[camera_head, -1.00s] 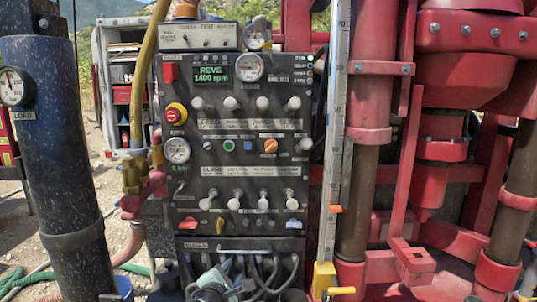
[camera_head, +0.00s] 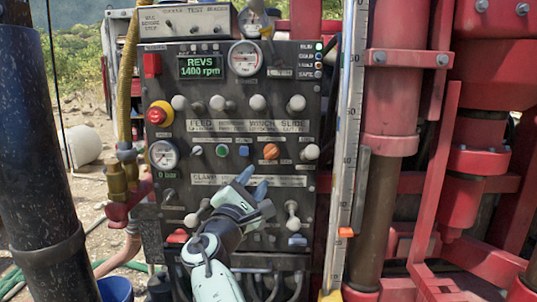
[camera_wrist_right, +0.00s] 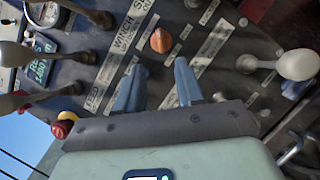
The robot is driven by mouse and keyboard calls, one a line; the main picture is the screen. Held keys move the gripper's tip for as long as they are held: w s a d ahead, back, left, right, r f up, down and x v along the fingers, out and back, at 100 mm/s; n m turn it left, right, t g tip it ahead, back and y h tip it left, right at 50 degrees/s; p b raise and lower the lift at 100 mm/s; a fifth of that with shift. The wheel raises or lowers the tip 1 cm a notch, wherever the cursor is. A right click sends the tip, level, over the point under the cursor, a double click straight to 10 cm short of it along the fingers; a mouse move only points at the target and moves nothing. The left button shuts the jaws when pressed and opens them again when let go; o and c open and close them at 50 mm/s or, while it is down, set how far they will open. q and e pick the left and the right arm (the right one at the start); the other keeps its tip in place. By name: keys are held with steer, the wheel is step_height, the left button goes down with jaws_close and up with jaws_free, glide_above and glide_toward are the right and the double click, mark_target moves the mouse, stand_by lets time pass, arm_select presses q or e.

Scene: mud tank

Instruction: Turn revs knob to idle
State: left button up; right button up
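The control panel (camera_head: 285,195) stands ahead, with a green screen (camera_head: 200,66) reading REVS 1400 rpm. An orange knob (camera_head: 270,151) sits in the middle row, and its small label is not readable. It also shows in the right wrist view (camera_wrist_right: 161,40), beyond the fingertips and roughly centred between them. My right gripper (camera_head: 251,184) is in front of the panel, just below and left of that knob. In the right wrist view its blue fingers (camera_wrist_right: 158,80) are apart with nothing between them. They appear clear of the knob. My left gripper is out of view.
White-knobbed levers (camera_head: 257,103) stick out above the knob, with another lever (camera_head: 310,152) to its right. A red and yellow stop button (camera_head: 160,114) is at the left. A ruled mast (camera_head: 347,150) and red machinery stand right of the panel.

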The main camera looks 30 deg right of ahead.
mark_target(270, 157)
steer(key=p+x, duration=0.4)
steer(key=x, duration=0.5)
steer(key=shift+w+d+r, duration=0.1)
steer(key=shift+w+r, duration=0.05)
steer(key=shift+w, duration=0.15)
steer(key=shift+w+d+p, duration=0.25)
steer(key=shift+p, duration=0.1)
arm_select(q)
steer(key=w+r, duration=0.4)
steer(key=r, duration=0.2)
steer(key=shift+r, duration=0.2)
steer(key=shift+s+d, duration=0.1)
arm_select(e)
steer(key=shift+s, duration=0.15)
steer(key=shift+c, duration=0.3)
jaws_close()
